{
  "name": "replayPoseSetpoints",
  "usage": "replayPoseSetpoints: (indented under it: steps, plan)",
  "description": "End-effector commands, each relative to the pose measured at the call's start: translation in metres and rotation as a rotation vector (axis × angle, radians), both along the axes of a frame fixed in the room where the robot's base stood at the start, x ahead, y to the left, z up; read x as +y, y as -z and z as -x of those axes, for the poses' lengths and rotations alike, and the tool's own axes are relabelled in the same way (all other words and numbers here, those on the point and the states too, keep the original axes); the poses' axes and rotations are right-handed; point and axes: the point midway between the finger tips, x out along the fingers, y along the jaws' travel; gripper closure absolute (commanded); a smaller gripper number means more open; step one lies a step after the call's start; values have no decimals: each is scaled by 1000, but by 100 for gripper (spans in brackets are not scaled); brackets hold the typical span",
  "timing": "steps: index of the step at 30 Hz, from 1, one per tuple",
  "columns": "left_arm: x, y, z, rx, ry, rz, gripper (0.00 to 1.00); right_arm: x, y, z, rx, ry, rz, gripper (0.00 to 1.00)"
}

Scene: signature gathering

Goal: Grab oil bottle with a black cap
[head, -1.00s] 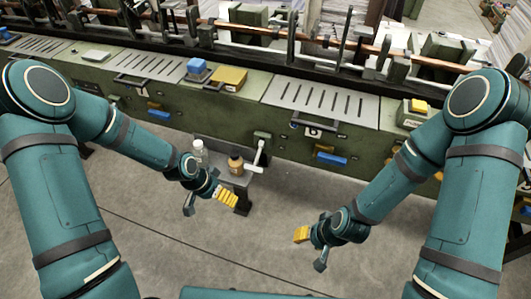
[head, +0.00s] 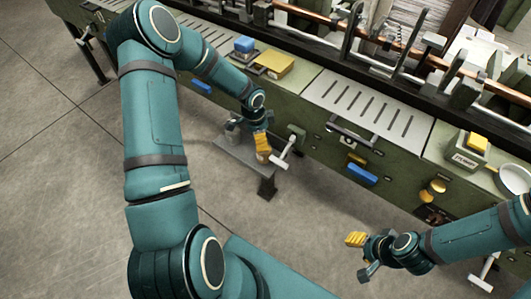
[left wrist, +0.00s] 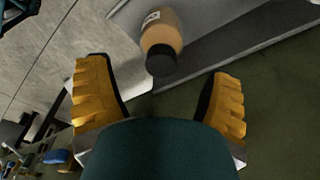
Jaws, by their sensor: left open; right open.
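The brown oil bottle (left wrist: 163,28) with a black cap (left wrist: 160,60) shows in the left wrist view, cap towards me, at the top and roughly between the two yellow fingers. My left gripper (left wrist: 158,95) is open around empty space, with the bottle just beyond the fingertips. In the head view my left gripper (head: 262,142) is over the small grey shelf (head: 236,151) and hides most of the bottle. My right gripper (head: 356,240) is open and empty above the floor, well away from the shelf.
A white lever (head: 284,160) sticks out close on the right. The green machine bench (head: 310,150) runs behind. The floor in front is clear.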

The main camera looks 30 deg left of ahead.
Motion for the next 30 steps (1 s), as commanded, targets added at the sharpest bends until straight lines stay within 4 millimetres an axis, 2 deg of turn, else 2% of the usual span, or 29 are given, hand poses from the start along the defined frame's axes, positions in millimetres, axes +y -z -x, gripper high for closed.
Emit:
replayPoseSetpoints:
  steps: [1, 3, 11, 21, 29, 30]
  plan:
    - [-1, 10, -1, 0, 2, 1, 19, 0, 4, -1, -1, 0, 0, 53]
    - [-2, 18, -2, -1, 0, 1, 19, 0, 5, -1, -2, 1, 0, 53]
    - [-3, 31, -3, -1, 0, 0, 19, 0, 8, -2, -4, 1, 1, 53]
    - [-6, 75, -7, -1, -1, 1, 19, -1, 22, -4, -10, 3, 2, 53]
    - [-6, 76, -8, -3, -1, 0, 19, -1, 22, -5, -11, 3, 3, 53]
    - [-6, 76, -8, -3, -1, 0, 30, -1, 22, -5, -11, 3, 3, 53]
